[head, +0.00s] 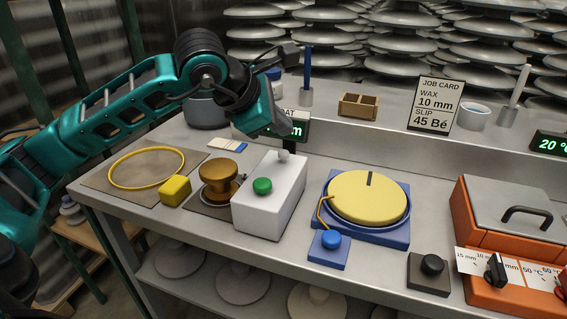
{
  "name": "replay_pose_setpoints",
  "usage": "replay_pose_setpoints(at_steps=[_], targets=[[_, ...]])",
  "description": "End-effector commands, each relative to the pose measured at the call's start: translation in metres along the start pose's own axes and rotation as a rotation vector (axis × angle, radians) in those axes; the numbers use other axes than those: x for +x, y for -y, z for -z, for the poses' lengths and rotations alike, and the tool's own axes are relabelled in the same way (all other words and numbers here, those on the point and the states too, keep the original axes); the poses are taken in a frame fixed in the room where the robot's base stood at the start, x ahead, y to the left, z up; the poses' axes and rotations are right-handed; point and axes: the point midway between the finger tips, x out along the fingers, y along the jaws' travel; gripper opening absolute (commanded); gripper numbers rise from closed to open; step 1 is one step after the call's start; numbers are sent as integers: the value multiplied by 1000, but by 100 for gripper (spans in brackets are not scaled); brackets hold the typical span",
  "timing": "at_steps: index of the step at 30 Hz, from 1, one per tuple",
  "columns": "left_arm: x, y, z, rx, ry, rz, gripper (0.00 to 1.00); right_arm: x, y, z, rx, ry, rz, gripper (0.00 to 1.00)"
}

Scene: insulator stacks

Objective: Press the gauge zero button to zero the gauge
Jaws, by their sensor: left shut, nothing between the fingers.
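My left gripper (277,133) is shut and empty. It points down just above the back of a white box (270,210), close to a small pale grey knob (284,156) on its top. I cannot tell whether the fingertips touch it. A green button (262,186) is on the box's front left. A dark display (301,128) with green characters stands behind the box, and my gripper covers much of it. None of the buttons carries a readable zero label. A bronze-coloured spool-shaped piece (219,180) stands left of the box. My right gripper is not in view.
A yellow block (175,190) and yellow ring (145,167) lie at the left. Right of the box are a yellow disc (368,197) on a blue base, a blue button (331,239), a black button (432,265) and an orange unit (500,228). A job card (434,104) stands behind.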

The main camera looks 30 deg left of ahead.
Motion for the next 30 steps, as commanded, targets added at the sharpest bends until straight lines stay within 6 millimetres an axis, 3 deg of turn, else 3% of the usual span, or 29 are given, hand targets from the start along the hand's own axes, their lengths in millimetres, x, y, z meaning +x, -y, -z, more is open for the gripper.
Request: replay_pose_setpoints(at_steps=[1,5,30], targets=[[8,6,6,0,0,0,0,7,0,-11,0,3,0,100],[13,9,9,0,0,-1,0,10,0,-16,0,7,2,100],[13,9,9,0,0,0,0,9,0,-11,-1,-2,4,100]])
